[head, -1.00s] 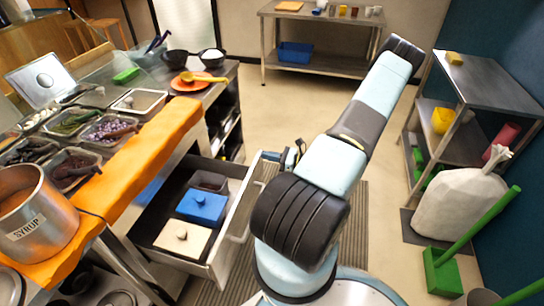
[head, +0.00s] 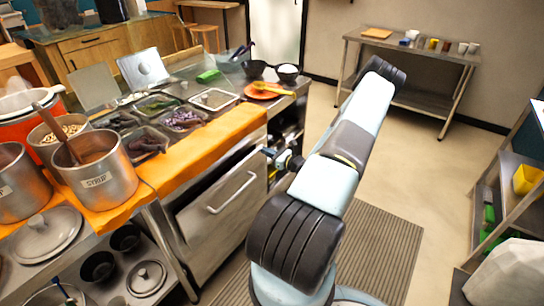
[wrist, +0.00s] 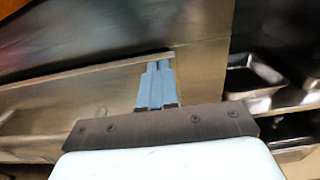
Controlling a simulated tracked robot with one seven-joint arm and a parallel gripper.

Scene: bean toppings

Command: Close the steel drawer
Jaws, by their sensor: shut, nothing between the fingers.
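The steel drawer (head: 220,215) is under the counter at the centre left in the head view. Its front is pushed in close to the counter, with its bar handle (head: 232,193) facing out and its inside hidden. I cannot tell whether a small gap is left. My gripper (head: 267,152) is at the upper right corner of the drawer front. In the wrist view the blue fingers of my gripper (wrist: 158,66) are together and empty, at the top edge of the steel front (wrist: 70,110). Contact is not clear.
The counter above holds bean and topping trays (head: 155,106), an orange cloth (head: 210,150) and a syrup pot (head: 100,180). Open shelving (head: 286,145) stands right of the drawer. A striped mat (head: 375,245) lies on the floor, with clear floor beyond.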

